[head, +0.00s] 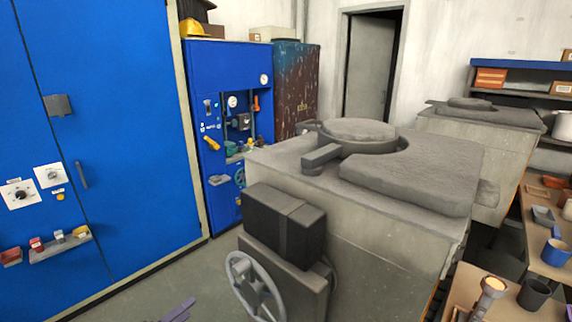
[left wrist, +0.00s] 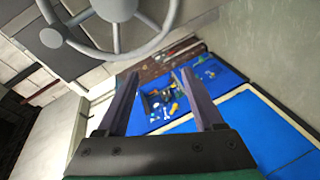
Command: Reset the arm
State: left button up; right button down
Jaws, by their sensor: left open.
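My left gripper (head: 180,311) shows only as dark purple fingertips at the bottom edge of the head view, over the grey floor, left of a handwheel. In the left wrist view the two fingers of my left gripper (left wrist: 158,76) stand wide apart with nothing between them. The grey handwheel (head: 253,288) is on the front of a large grey furnace block (head: 375,255). This wheel (left wrist: 118,38) is close beyond the fingers in the left wrist view, and I see no contact. My right gripper is in neither view.
A tall blue cabinet (head: 120,130) with dials stands at the left. A blue panel (head: 225,70) with gauges is behind it. A black box (head: 285,222) juts out above the wheel. Benches with cups (head: 535,293) line the right. Open floor (head: 205,268) lies between cabinet and furnace.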

pick_arm(q)
jog(key=s+a+f+m+g+y, duration=0.1)
jog(key=s+a+f+m+y, duration=0.15)
jog(key=f, duration=0.55)
jog(key=s+a+f+m+g+y, duration=0.1)
jog(key=s+a+f+y, duration=0.15)
jog(key=f, duration=0.55)
jog(key=s+a+f+m+g+y, duration=0.15)
jog(key=s+f+g, duration=0.25)
jog(key=s+f, duration=0.75)
jog(key=s+d+f+m+g, duration=0.2)
jog(key=s+d+f, duration=0.1)
jog(key=s, duration=0.4)
jog(key=s+d+f+m+g, duration=0.2)
jog(key=s+f, duration=0.3)
jog(key=s, duration=0.3)
jog(key=s+d+f+m+g, duration=0.2)
jog(key=s+d+f+g, duration=0.1)
jog(key=s, duration=0.5)
jog(key=shift+s+d+f, duration=0.15)
jog(key=shift+d+f, duration=0.3)
jog(key=shift+d, duration=0.3)
